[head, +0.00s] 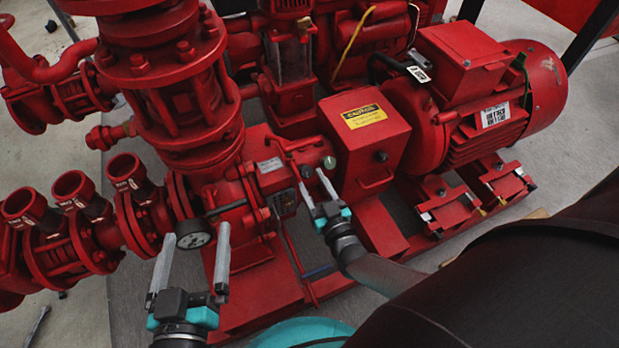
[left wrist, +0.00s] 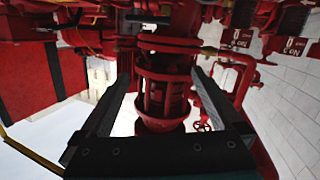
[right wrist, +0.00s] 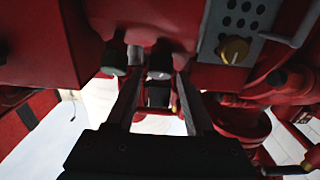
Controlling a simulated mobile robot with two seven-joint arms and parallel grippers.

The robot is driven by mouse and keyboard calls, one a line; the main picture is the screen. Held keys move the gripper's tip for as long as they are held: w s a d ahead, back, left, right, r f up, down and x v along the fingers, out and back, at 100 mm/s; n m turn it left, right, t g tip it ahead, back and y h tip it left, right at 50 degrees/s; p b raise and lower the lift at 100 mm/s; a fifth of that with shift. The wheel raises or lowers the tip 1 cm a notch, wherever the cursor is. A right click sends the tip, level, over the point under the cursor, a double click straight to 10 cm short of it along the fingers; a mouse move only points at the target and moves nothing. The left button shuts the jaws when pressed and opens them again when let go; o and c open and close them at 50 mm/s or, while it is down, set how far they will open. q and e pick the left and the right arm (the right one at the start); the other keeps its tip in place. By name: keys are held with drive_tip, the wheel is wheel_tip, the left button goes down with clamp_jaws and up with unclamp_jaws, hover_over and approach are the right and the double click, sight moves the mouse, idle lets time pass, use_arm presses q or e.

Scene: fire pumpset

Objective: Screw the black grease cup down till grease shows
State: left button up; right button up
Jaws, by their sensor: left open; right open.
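The black grease cup (head: 306,171) sits on the red bearing housing between the pump and the guard box. A grey-green cap (head: 329,162) is beside it to the right. My right gripper (head: 313,181) is open with its fingertips at the black cup. In the right wrist view the black cup (right wrist: 158,96) shows between the open fingers, and the grey-green cap (right wrist: 113,70) lies outside them to the left. I cannot tell whether the fingers touch the cup. No grease is visible. My left gripper (head: 196,230) is open and empty at the lower left.
A pressure gauge (head: 194,234) shows between my left fingers in the head view. A red guard box (head: 365,145) with a yellow caution label and the red motor (head: 480,95) stand to the right. Valves and pipes (head: 75,190) crowd the left. Bare floor shows at the edges.

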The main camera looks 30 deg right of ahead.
drive_tip(key=shift+w, duration=0.75)
drive_tip(key=shift+c, duration=0.3)
clamp_jaws()
